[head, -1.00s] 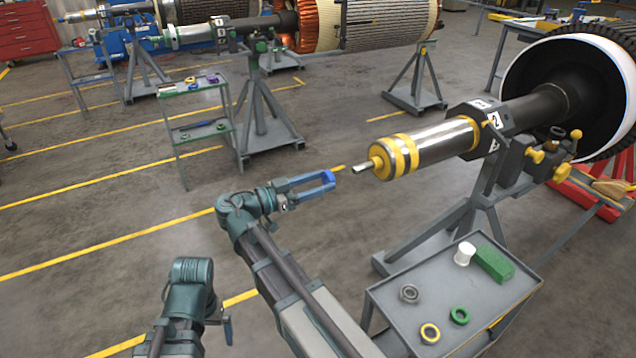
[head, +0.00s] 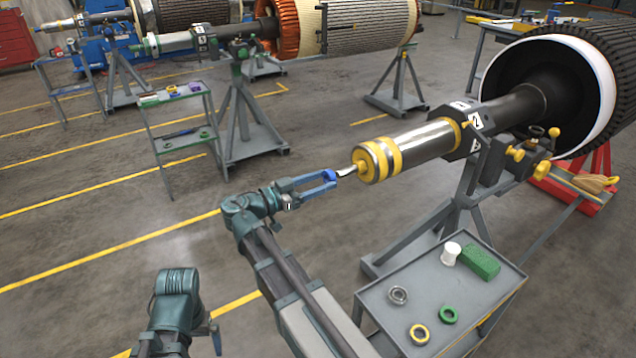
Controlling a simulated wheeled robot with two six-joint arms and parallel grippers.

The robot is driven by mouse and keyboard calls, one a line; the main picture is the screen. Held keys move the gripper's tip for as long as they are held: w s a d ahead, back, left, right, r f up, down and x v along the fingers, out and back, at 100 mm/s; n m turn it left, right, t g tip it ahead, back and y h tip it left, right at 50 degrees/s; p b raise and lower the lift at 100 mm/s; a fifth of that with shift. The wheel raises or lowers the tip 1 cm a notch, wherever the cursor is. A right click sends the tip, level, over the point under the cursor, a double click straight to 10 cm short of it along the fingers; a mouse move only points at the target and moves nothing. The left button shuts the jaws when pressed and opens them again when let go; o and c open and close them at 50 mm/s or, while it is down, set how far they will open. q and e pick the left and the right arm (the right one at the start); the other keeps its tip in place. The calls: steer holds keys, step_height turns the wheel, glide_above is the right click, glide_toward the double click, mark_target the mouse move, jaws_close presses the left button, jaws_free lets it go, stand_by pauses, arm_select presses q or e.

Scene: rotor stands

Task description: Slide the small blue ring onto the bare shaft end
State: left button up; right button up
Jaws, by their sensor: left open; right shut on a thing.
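The bare shaft end (head: 346,173) is a thin silver stub pointing left from the yellow-banded, shiny shaft (head: 420,146), which lies level on a grey stand. My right gripper (head: 328,180) is shut on the small blue ring (head: 331,175) at its fingertips. The ring is at the stub's tip. I cannot tell whether it touches the stub or is around it, as blue fingertips and ring blend. My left gripper (head: 216,338) is low at the left, open and far from the shaft, partly hidden by its own wrist.
More rotor stands are behind.

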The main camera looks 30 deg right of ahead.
mark_target(338, 175)
steer(key=shift+w+d, duration=0.1)
steer(key=shift+d, duration=1.2)
stand_by(0.9)
steer(key=shift+w+d, duration=0.1)
steer(key=shift+d, duration=1)
steer(key=shift+d, duration=0.55)
steer(key=shift+w+d, duration=0.1)
steer(key=shift+d, duration=0.6)
steer(key=o, duration=1.5)
steer(key=shift+a, duration=0.1)
